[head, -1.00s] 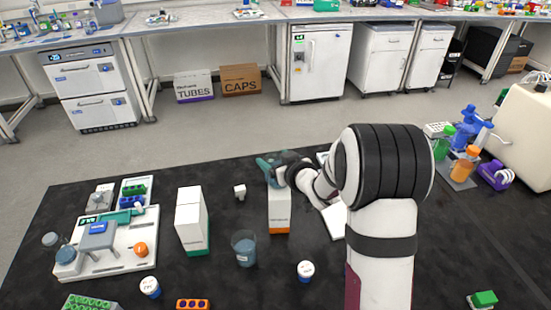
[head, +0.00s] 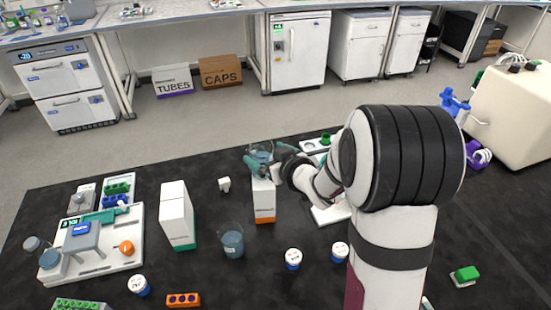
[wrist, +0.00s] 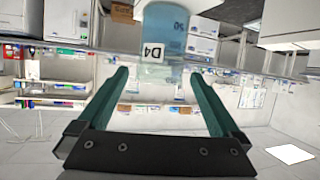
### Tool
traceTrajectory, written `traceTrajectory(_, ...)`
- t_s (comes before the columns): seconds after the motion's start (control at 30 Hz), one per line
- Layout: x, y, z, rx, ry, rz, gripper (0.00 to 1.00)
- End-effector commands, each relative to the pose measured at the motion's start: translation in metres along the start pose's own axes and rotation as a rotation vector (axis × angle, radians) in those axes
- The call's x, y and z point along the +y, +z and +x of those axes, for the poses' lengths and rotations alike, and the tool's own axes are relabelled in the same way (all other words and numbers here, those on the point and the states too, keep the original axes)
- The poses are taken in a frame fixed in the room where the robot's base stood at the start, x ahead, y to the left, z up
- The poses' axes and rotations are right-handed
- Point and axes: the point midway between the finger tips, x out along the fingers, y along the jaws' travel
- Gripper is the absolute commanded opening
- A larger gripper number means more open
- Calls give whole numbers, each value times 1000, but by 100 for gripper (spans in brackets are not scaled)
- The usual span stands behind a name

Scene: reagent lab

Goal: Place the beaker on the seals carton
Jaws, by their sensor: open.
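A clear beaker (head: 262,147) with blue liquid stands upright, seemingly on top of a tall white carton with an orange base (head: 264,203); the carton's lettering is too small to read. My gripper (head: 257,164) is at the carton's top, beside the beaker, and partly hides where they meet. In the wrist view the beaker (wrist: 165,30), with a D4 label, lies beyond the tips of my open fingers (wrist: 160,76), with nothing between them. A second beaker (head: 231,241) with blue liquid stands on the black bench in front of the carton.
A white carton with a green base (head: 177,215) stands to the left. White-capped jars (head: 293,258), an orange rack (head: 183,299) and a small white block (head: 224,184) are nearby. A white tray unit (head: 95,250) fills the left. My arm hides part of the right side.

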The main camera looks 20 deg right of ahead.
Motion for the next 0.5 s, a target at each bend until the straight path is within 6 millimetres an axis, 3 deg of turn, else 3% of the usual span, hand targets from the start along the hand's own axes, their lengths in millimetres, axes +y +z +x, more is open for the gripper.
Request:
traceTrajectory(0.23,1,-1,-51,2,3,0,100)
traceTrajectory(0.5,1,0,-66,-4,6,2,100)
